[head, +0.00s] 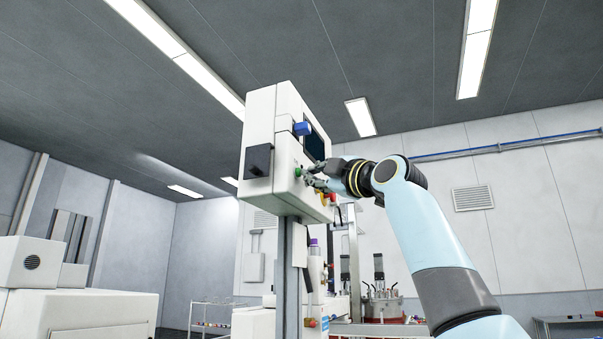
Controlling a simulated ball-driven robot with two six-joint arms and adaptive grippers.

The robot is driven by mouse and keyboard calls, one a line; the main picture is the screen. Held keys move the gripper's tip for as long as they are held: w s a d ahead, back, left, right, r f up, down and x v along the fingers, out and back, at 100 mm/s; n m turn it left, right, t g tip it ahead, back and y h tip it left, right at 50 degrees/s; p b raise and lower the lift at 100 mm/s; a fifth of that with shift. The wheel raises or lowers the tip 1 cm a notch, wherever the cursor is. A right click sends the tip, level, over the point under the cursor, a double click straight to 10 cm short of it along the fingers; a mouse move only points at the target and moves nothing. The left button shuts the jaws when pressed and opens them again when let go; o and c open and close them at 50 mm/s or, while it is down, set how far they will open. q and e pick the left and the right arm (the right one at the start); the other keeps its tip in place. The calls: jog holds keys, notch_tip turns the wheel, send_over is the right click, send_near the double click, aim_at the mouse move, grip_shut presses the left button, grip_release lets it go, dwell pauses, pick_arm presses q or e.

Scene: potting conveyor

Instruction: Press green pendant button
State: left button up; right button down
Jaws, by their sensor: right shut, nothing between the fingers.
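The white pendant box (259,130) stands on a grey post in the middle of the head view, with a dark screen on its right-hand face. The green button (298,172) shows low on that face, near its left edge. My right gripper (309,173) is shut and empty, with its fingertips at the green button from the right. I cannot tell whether they touch it. A red and a yellow control (332,197) sit lower on the same face, partly behind my gripper. My left gripper is not in view.
A black box (259,160) and a blue part (302,128) stick out from the pendant. White machine housings (75,310) stand at lower left. Equipment with metal cylinders (381,300) stands behind my right arm. Open air lies left of the pendant.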

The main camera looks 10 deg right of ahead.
jog(key=shift+s+d+b, duration=0.3)
jog(key=shift+s+d, duration=0.15)
jog(key=shift+d, duration=0.2)
jog(key=shift+s+d+b, duration=0.4)
jog(key=shift+s+d, duration=0.3)
jog(key=shift+d, duration=0.35)
jog(key=shift+s+d+b, duration=0.35)
jog(key=shift+s+d, duration=0.35)
jog(key=shift+d, duration=0.3)
